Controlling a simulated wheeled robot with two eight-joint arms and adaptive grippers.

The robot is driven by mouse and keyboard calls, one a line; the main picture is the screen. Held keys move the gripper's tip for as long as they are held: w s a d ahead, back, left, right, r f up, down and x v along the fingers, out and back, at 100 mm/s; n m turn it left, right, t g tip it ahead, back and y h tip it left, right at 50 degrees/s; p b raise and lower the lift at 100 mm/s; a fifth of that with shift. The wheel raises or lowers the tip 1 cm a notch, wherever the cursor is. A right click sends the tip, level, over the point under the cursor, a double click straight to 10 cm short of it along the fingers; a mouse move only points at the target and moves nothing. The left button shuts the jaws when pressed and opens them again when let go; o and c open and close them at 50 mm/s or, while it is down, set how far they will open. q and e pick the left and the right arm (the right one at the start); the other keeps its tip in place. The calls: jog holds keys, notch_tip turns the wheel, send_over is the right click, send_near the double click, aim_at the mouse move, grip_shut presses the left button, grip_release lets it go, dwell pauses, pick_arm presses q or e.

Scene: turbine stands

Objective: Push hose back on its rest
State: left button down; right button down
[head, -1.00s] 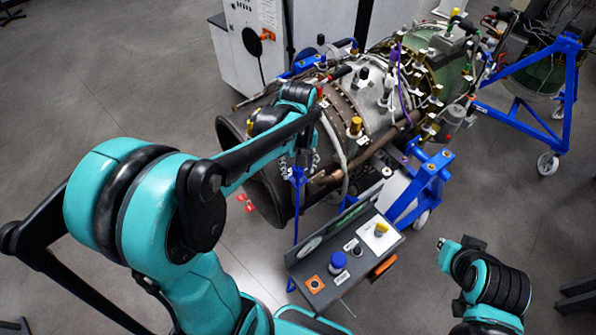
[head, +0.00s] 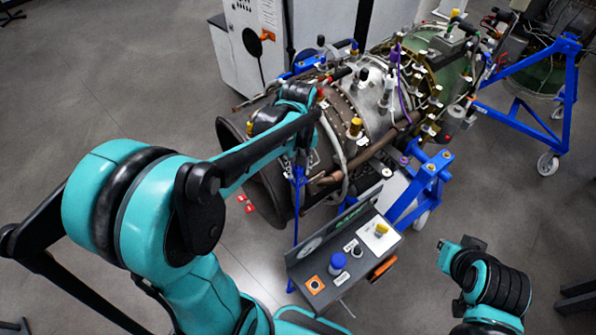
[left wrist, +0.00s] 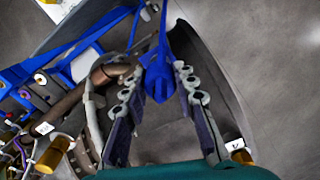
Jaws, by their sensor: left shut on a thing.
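A pale grey hose (head: 339,152) curves down the near side of the turbine engine (head: 349,98), and it also shows in the left wrist view (left wrist: 93,117), left of my fingers. I cannot tell whether it sits on its rest. My left gripper (left wrist: 157,72) is over the engine's near end. Its fingers stand apart on both sides of a blue, post-like part (left wrist: 161,68) and seem closed against it; the contact is hard to make out. In the head view my left forearm and wrist partly hide that place. My right arm shows at the lower right, its fingers out of sight.
A grey console (head: 338,262) with a blue knob (head: 338,262) stands in front of the engine. Blue stand legs (head: 424,187) rise to its right. A white cabinet (head: 243,45) is behind.

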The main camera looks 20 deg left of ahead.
pick_arm(q)
jog(key=shift+r, duration=0.45)
jog(key=shift+r+p, duration=1.3)
jog(key=shift+r, duration=0.15)
notch_tip(320, 180, up, 8)
jog(key=p, duration=0.5)
jog(key=shift+p, duration=0.4)
jog(key=shift+f, duration=0.1)
